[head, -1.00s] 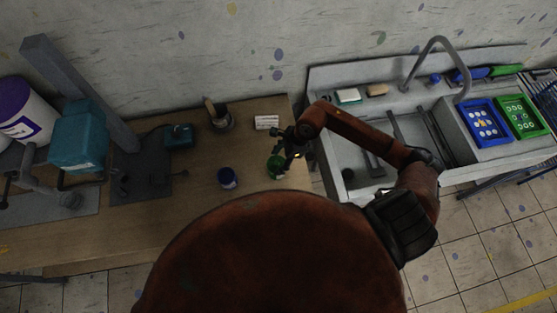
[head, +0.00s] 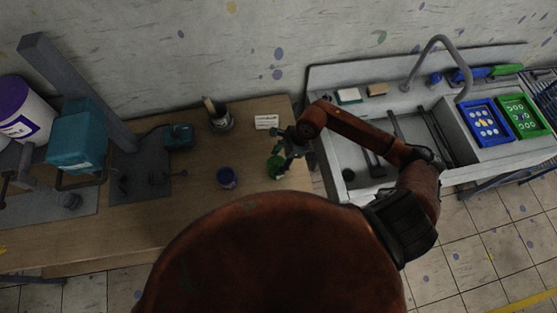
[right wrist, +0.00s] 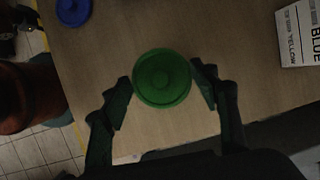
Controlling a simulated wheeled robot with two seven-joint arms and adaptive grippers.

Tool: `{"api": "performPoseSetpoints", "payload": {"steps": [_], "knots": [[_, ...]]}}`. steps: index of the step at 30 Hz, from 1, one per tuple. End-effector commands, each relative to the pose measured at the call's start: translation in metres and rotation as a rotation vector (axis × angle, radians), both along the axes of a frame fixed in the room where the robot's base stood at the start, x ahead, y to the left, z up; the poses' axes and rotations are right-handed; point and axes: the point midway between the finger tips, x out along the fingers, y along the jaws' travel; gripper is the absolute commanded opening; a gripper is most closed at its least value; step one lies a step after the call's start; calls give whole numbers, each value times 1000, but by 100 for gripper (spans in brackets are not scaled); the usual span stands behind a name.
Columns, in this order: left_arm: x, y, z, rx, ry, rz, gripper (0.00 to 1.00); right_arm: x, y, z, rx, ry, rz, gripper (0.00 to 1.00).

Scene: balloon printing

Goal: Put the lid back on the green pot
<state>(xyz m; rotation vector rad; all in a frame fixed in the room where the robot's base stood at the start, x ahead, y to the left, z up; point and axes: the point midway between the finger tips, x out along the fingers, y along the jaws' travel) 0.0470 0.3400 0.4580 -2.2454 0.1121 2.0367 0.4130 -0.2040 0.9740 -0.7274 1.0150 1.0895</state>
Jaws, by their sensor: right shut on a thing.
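In the head view my right gripper (head: 287,147) is over the green pot (head: 275,168) near the right end of the wooden table. The lid covers the pot from above in the wrist view, so I cannot tell whether it rests on the rim. My left gripper is not in view.
A blue pot (head: 227,178) stands left of the green one; its blue lid shows in the wrist view (right wrist: 73,10). A white labelled box (head: 266,122) and a dark brush holder (head: 221,122) stand behind. The sink (head: 365,165) is to the right. The table between the pots is bare.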

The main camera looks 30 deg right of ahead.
Motion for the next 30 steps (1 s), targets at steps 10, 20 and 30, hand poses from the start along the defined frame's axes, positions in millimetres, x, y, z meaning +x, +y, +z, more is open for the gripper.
{"api": "performPoseSetpoints", "payload": {"steps": [10, 20, 30], "knots": [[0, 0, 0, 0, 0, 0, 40, 0, 0, 0, 0, 0, 0, 46], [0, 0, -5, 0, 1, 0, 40, 0, -1, -1, -1, -1, 0, 46], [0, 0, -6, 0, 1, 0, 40, 0, -1, 0, 0, 0, -1, 46]]}}
